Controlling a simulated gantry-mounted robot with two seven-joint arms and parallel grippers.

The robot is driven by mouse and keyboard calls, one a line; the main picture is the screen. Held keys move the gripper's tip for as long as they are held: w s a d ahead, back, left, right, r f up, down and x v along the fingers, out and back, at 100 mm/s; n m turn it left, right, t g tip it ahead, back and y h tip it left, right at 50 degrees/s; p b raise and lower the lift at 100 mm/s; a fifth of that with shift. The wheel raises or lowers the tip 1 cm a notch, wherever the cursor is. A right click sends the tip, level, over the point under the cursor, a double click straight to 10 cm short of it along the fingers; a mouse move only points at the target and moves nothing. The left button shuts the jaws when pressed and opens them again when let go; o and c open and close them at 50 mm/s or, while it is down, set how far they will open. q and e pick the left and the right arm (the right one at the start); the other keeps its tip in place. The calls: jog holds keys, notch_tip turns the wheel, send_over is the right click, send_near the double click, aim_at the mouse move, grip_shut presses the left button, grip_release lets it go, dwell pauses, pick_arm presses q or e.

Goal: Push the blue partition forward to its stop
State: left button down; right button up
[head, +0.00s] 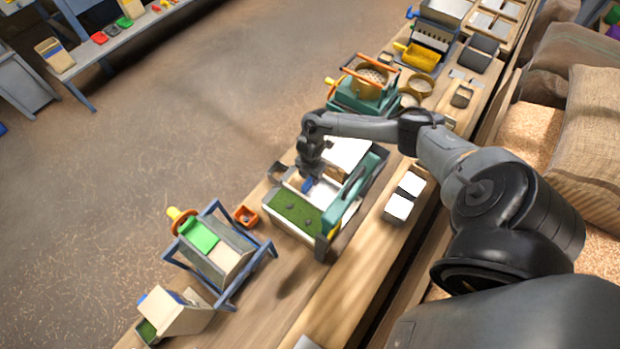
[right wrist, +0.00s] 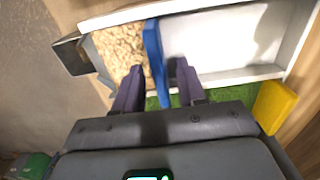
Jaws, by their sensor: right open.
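The blue partition (right wrist: 153,50) is a thin upright plate standing across a white-walled trough (right wrist: 225,77). Tan grain (right wrist: 120,48) lies on its left side in the right wrist view, and the white floor on its right side is bare. My right gripper (right wrist: 158,66) is open, with one dark finger on each side of the partition's near end. I cannot tell if either finger touches it. In the head view my right gripper (head: 309,176) points down into the trough, and only a bit of the blue partition (head: 307,186) shows below it. My left gripper is not in view.
A green panel (head: 297,213) and a teal side frame (head: 352,183) flank the trough. A yellow block (right wrist: 276,106) sits at its near right corner in the wrist view.

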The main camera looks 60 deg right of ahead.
jog(key=shift+f, duration=1)
jog(key=shift+c, duration=0.4)
grip_shut()
